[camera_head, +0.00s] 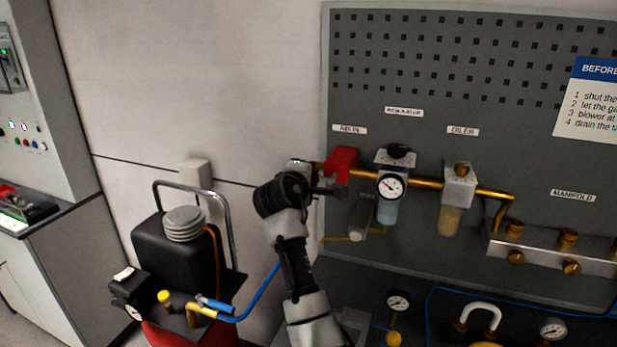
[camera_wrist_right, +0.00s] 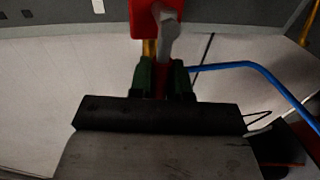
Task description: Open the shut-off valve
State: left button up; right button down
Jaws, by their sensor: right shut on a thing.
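The shut-off valve, a red block (camera_head: 342,160) under the AIR IN label, sits on the brass pipe at the panel's left edge. In the right wrist view the red valve (camera_wrist_right: 143,22) is at the top, with a grey rounded piece (camera_wrist_right: 169,38) in front of it. My right gripper (camera_head: 326,187) is at the valve, its arm rising from below. In the wrist view my right gripper (camera_wrist_right: 164,80) has its two dark green fingers close together around a narrow dark red part, seemingly the valve's handle. The hold is partly hidden and dark. My left gripper is in neither view.
A gauge (camera_head: 390,186) with a regulator, an oiler (camera_head: 458,190) and a manifold (camera_head: 560,254) stand right of the valve. A black tank (camera_head: 172,255) on a red cart with a blue hose (camera_head: 262,292) stands left.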

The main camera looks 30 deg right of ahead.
jog(key=c, duration=1.1)
grip_release()
jog(key=b+v, duration=0.3)
jog(key=v, duration=0.7)
jog(key=shift+s+a, duration=0.2)
jog(key=shift+a, duration=0.15)
